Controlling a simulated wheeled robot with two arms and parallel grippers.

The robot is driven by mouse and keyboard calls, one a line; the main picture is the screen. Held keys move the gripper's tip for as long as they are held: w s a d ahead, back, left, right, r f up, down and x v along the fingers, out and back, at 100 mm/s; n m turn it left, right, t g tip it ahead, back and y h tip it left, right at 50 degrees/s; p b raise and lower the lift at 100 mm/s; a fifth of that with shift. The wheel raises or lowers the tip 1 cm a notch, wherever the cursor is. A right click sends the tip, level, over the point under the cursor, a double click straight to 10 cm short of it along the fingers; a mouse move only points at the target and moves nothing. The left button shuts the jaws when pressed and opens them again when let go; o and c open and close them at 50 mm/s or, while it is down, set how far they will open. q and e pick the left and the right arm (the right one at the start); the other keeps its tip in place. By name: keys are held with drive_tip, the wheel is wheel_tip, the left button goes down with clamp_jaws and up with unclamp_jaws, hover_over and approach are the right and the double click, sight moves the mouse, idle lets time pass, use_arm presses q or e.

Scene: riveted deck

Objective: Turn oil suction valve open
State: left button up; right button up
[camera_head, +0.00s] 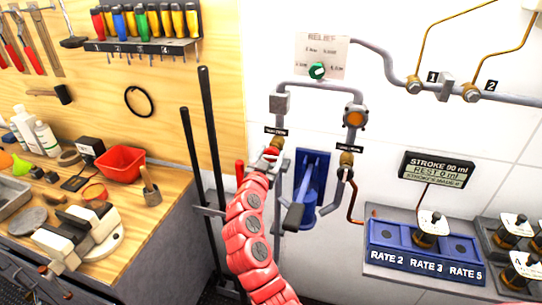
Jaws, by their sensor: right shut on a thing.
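The left pipe branch carries a brass valve (278,142) under a small black label whose text is too small to read surely. My right gripper (270,155) is at this valve, at the end of my red segmented arm, which rises from the bottom middle. It is shut on the valve's handle, which is mostly hidden by the gripper, so its angle cannot be told. A second brass valve (346,159) sits on the right branch under a similar label. My left gripper is not in view.
A blue pump with a lever (311,185) stands close to the right of my arm. Black upright bars (213,140) are at its left. A blue rate panel (388,236) and a stroke display (437,170) are at right. A cluttered wooden bench (115,195) fills the left.

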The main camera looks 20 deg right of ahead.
drive_tip(key=n+b, duration=0.2)
drive_tip(key=n, duration=0.1)
drive_tip(key=shift+a+f, duration=0.1)
drive_tip(key=shift+n, duration=1.1)
drive_tip(key=n, duration=0.2)
drive_tip(key=shift+n+b, duration=0.3)
drive_tip(key=n, duration=0.4)
drive_tip(key=shift+w+a+n+p, duration=0.1)
drive_tip(key=shift+n+p, duration=0.2)
drive_tip(key=shift+p, duration=0.1)
drive_tip(key=n+p, duration=0.1)
drive_tip(key=n, duration=0.2)
drive_tip(key=shift+n+p, duration=0.5)
drive_tip(key=shift+n, duration=0.6)
drive_tip(key=shift+f, duration=0.1)
drive_tip(key=o, duration=1.4)
